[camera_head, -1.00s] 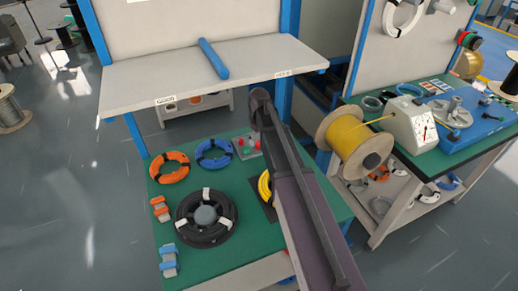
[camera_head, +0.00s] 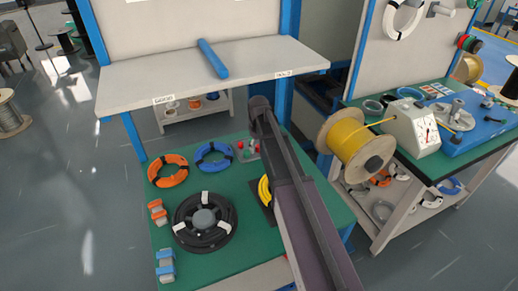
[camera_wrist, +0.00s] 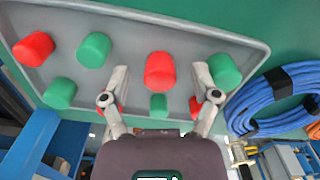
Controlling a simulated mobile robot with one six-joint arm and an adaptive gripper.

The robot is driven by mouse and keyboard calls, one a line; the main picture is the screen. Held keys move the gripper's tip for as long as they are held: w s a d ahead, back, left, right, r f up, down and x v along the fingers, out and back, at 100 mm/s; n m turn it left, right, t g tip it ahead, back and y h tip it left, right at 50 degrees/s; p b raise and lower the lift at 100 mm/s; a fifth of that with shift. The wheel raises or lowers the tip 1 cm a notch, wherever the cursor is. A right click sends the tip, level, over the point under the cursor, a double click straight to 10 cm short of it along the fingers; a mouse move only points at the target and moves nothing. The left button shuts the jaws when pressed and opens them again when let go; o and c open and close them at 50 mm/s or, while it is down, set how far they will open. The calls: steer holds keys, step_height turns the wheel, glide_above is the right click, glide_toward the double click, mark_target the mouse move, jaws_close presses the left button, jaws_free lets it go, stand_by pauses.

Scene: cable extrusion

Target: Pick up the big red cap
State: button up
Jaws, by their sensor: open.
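In the wrist view a grey tray (camera_wrist: 128,30) holds several red and green caps. A big red cap (camera_wrist: 160,70) stands upright near its middle, between the two fingertips of my open gripper (camera_wrist: 160,76), with a gap on each side. A second red cap (camera_wrist: 34,48) of similar size is at the far left. Smaller red caps are partly hidden behind the fingers. A large green cap (camera_wrist: 224,71) sits just right of the right fingertip. In the head view the tray (camera_head: 246,157) is partly covered by my arm, and my gripper is hidden there.
Green caps (camera_wrist: 93,50) stand close to the left finger. A blue cable coil (camera_wrist: 270,98) lies right of the tray. In the head view, orange (camera_head: 168,170) and blue (camera_head: 213,156) coils and a black reel (camera_head: 190,238) share the green table. A shelf (camera_head: 215,75) overhangs behind.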

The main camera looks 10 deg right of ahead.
steer(key=c, duration=0.8)
steer(key=shift+r, duration=0.15)
step_height(320, 180, up, 10)
steer(key=p, duration=1)
steer(key=shift+c, duration=0.2)
steer(key=shift+c, duration=0.3)
steer(key=shift+s+f, duration=0.15)
steer(key=shift+f, duration=0.05)
